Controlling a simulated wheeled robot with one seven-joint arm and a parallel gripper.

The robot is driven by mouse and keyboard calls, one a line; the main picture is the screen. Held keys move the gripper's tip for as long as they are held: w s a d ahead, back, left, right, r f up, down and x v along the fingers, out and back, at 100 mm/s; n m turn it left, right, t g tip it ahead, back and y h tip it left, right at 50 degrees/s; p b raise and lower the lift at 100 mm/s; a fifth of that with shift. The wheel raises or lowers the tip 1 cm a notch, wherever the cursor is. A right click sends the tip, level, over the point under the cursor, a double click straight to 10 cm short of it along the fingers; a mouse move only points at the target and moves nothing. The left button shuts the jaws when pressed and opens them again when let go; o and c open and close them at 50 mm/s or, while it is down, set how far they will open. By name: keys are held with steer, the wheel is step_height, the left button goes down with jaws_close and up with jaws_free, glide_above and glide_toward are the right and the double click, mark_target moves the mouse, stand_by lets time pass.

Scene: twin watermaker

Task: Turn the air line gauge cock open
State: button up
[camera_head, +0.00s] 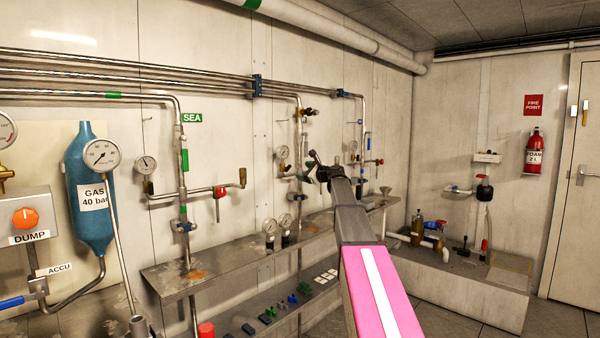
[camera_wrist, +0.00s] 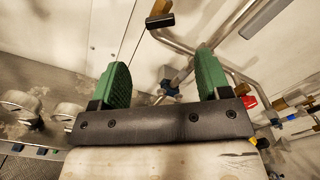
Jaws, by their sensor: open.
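My gripper (camera_head: 312,166) is at the far end of my arm, close to the wall pipework in the head view. In the wrist view its two green finger pads (camera_wrist: 164,82) stand wide apart with nothing gripped. A metal pipe with a fitting (camera_wrist: 172,84) shows beyond and between the pads, apart from them. In the head view a round gauge (camera_head: 283,153) with a small red part below it sits just left of my gripper. Another gauge (camera_head: 352,147) is to the right, farther back. No air line label is readable, so I cannot tell which gauge cock is the air line's.
A metal shelf (camera_head: 165,273) runs along the wall under the pipes, with two small gauges (camera_head: 278,228) standing on it. The SEA-labelled line (camera_head: 183,160) is at left. A dark bar-shaped handle (camera_wrist: 160,20) and a red part (camera_wrist: 249,102) lie near the pipes in the wrist view.

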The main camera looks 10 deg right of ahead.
mark_target(289, 168)
steer(key=x, duration=1)
steer(key=shift+w, duration=0.1)
steer(key=c, duration=0.9)
